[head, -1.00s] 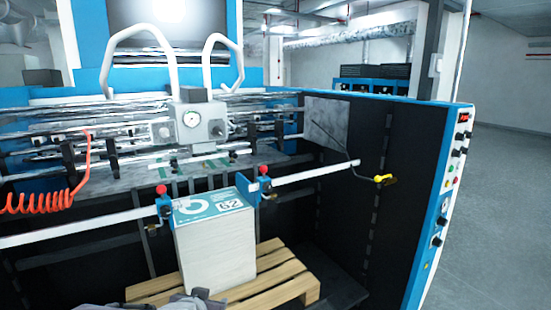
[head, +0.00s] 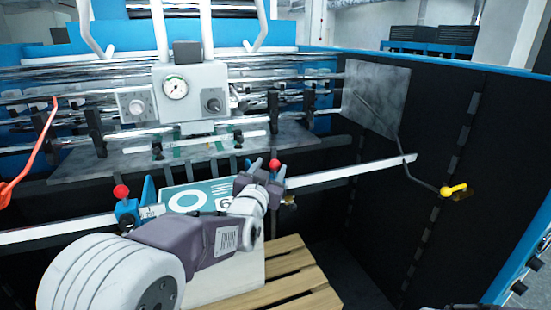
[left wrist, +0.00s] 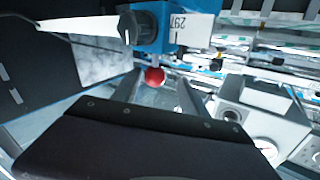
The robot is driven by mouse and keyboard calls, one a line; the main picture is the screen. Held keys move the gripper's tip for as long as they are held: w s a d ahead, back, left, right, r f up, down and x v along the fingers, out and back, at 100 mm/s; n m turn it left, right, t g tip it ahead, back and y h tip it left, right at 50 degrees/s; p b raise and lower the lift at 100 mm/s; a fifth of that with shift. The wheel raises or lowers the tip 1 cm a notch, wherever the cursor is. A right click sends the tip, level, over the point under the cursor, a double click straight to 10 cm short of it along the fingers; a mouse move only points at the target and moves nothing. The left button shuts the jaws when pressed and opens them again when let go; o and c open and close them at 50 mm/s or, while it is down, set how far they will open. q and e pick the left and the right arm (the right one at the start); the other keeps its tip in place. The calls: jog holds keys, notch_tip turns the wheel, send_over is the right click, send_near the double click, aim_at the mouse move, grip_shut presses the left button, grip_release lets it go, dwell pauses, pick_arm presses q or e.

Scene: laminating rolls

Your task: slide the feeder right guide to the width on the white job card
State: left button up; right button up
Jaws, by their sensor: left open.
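The right guide is a blue block with a red knob (head: 275,164) on the white rail (head: 345,173). In the left wrist view its blue block (left wrist: 148,22) shows with a white label reading 297, and its red knob (left wrist: 155,76) is just ahead of my gripper. My left gripper (head: 262,181) is open at the right guide and hides part of it; I cannot tell whether it touches the knob. The left guide (head: 127,211), also blue with a red knob, sits further left on the rail. No white job card can be made out. My right gripper is not in view.
A paper stack with a green-and-white printed top sheet (head: 185,199) stands on a wooden pallet (head: 300,285), partly hidden by my left arm. A gauge box (head: 190,90) is behind. A yellow-handled lever (head: 453,190) is at right. The rail right of the guide looks clear.

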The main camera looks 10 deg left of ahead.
pick_arm(q)
jog(key=w, duration=0.3)
jog(key=w+d+p, duration=0.1)
jog(key=w, duration=0.1)
jog(key=shift+w, duration=0.2)
jog(key=shift+s+r, duration=0.1)
jog(key=shift+r, duration=0.05)
jog(key=shift+w+a+f, duration=0.2)
jog(key=shift+w+f, duration=0.05)
jog(key=shift+w, duration=0.15)
jog(key=shift+d, duration=0.1)
grip_shut()
dwell(0.5)
